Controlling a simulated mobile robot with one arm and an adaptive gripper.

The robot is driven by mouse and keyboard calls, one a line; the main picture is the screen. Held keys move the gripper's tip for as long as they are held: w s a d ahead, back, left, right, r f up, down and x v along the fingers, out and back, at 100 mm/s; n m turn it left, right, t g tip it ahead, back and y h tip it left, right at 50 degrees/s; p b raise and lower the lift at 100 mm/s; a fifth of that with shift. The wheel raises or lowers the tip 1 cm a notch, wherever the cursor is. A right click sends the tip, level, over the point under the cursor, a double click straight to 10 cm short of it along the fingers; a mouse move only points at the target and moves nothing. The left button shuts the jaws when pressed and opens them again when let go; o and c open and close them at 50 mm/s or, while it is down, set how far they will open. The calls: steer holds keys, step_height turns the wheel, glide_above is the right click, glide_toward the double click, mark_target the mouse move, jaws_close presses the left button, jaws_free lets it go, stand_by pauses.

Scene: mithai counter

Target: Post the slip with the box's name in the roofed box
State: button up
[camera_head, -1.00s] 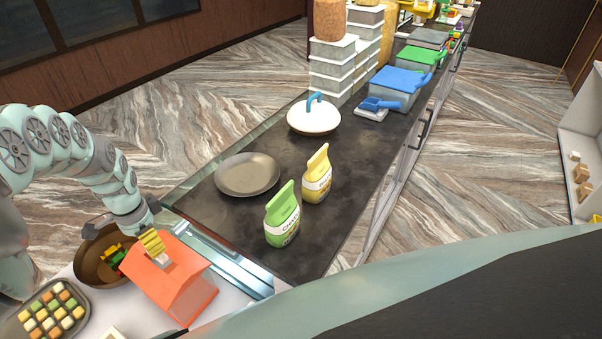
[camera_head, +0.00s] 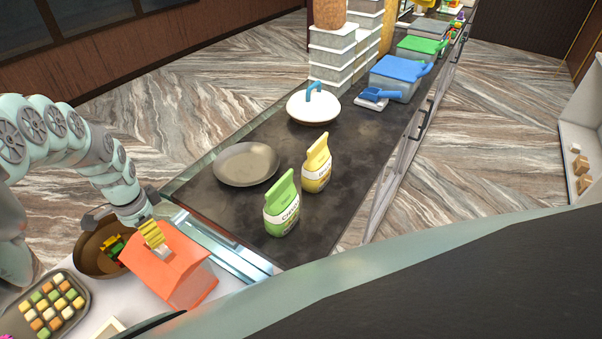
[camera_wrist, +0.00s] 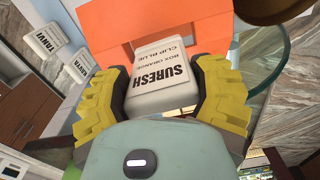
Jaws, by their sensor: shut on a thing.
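My gripper (camera_head: 156,240) is shut on a white slip (camera_wrist: 162,80), a thick block with rounded edges. It also shows in the head view (camera_head: 163,253). Its print reads "SURESH", "BOX ORANGE", "CLIP BLUE". Yellow ridged fingers press on its two sides. The orange roofed box (camera_head: 165,272) stands on the white surface at the lower left, with the slip at its roof. The box (camera_wrist: 190,30) lies just beyond the slip in the wrist view. I cannot tell whether the slip touches the roof or enters an opening.
A brown bowl (camera_head: 86,268) with small coloured things stands left of the box. A tray (camera_head: 82,291) of sweets lies nearer. Other white slips, "TANVI" (camera_wrist: 42,42) and "KAVYA" (camera_wrist: 78,68), show in the wrist view. The dark counter (camera_head: 235,215) holds a plate and packets.

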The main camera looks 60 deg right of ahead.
steer(key=shift+f, duration=0.15)
steer(key=shift+f+b, duration=0.6)
steer(key=shift+b, duration=0.15)
steer(key=shift+f, duration=0.1)
stand_by(0.4)
steer(key=shift+f+b, duration=0.65)
steer(key=shift+b, duration=0.1)
steer(key=shift+f, duration=0.2)
steer(key=shift+f+b, duration=0.5)
steer(key=shift+b, duration=0.2)
steer(key=o, duration=1.1)
steer(key=shift+c, duration=0.2)
